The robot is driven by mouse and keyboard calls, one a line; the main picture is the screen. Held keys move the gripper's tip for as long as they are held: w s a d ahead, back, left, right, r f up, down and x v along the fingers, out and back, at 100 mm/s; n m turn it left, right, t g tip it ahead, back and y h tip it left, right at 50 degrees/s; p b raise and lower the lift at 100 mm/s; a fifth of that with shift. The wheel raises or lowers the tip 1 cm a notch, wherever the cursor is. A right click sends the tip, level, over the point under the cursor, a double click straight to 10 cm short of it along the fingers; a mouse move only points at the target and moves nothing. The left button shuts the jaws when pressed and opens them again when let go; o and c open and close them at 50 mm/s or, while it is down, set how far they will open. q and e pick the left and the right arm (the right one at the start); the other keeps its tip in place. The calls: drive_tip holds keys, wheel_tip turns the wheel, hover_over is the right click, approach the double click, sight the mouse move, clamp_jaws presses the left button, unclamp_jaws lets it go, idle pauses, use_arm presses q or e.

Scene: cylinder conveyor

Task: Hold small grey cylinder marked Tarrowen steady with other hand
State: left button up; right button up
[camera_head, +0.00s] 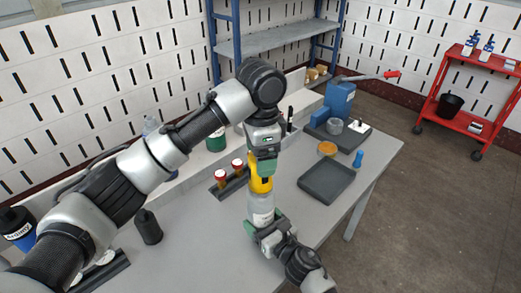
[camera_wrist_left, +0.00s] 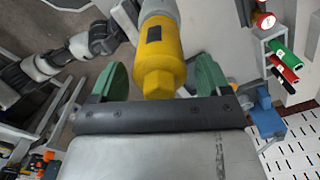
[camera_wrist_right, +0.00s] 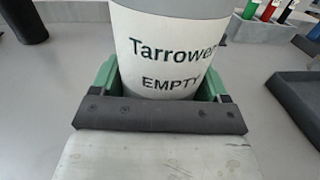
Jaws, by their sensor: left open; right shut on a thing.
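The small grey cylinder marked Tarrowen (camera_head: 262,210) stands out in the head view, upright, with a yellow top piece (camera_head: 260,183). In the right wrist view its white label (camera_wrist_right: 165,60) reads "Tarrowen" and "EMPTY". My right gripper (camera_head: 256,229) is shut on the cylinder's lower part; its green fingers lie on both sides. My left gripper (camera_head: 263,167) is above, by the yellow top. In the left wrist view its green fingers (camera_wrist_left: 157,85) are apart on either side of the yellow piece (camera_wrist_left: 160,65), with gaps showing. Whether the cylinder's base touches the table cannot be told.
A dark holder with red-and-white-topped bottles (camera_head: 229,183) is just left of the cylinder. A black tray (camera_head: 327,183) lies to the right, near an orange dish (camera_head: 327,148) and a blue item (camera_head: 358,158). A black bottle (camera_head: 148,227) stands left. Bare table lies around the right gripper.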

use_arm(q)
drive_tip(key=shift+f, duration=0.8)
drive_tip(key=c, duration=1)
drive_tip(key=n, duration=0.4)
drive_tip(key=shift+n, duration=1)
drive_tip(key=n, duration=0.3)
drive_tip(key=shift+n, duration=1.5)
